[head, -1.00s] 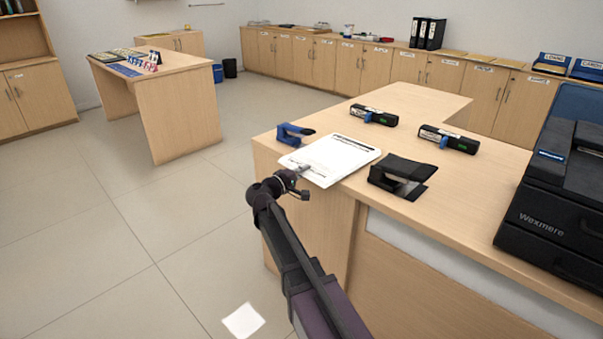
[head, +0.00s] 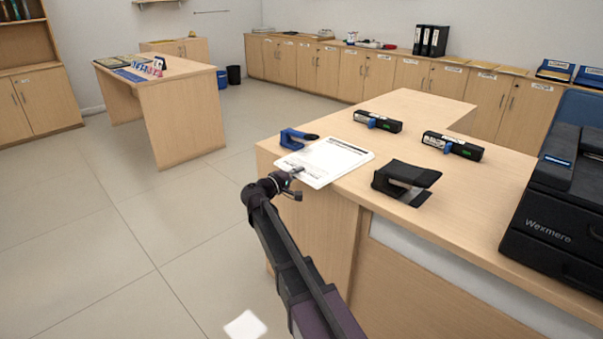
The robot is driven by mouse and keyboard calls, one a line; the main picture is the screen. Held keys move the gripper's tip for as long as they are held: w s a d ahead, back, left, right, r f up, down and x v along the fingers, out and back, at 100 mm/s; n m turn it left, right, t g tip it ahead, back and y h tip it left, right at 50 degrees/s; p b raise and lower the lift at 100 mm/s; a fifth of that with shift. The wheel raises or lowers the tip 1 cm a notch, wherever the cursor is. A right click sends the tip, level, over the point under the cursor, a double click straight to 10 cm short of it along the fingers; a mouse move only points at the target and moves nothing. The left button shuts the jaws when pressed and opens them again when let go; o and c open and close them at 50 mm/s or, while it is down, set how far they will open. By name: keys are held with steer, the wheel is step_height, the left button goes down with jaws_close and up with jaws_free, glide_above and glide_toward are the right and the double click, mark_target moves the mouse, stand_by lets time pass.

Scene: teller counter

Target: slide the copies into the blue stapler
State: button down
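The copies (head: 330,160) are a white printed stack on the near left part of the counter. Their near edge reaches the counter's edge. My gripper (head: 297,171) is at that edge, its fingertips closed on the copies. Whether the stack lies flat or is slightly raised is hard to tell. The blue stapler (head: 291,139) stands just behind the copies' far left side, near the counter's left edge. The copies' far left edge is close to it; I cannot tell whether they touch.
A black stapler or punch (head: 404,181) stands right of the copies. Two black devices with labels (head: 378,121) (head: 452,146) lie farther back. A black Wexmere printer (head: 550,205) fills the right end. The counter (head: 465,210) is clear between them.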

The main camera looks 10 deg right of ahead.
stand_by(0.4)
steer(key=c, duration=0.7)
jaws_free()
steer(key=shift+v, duration=6)
steer(key=shift+r, duration=0.1)
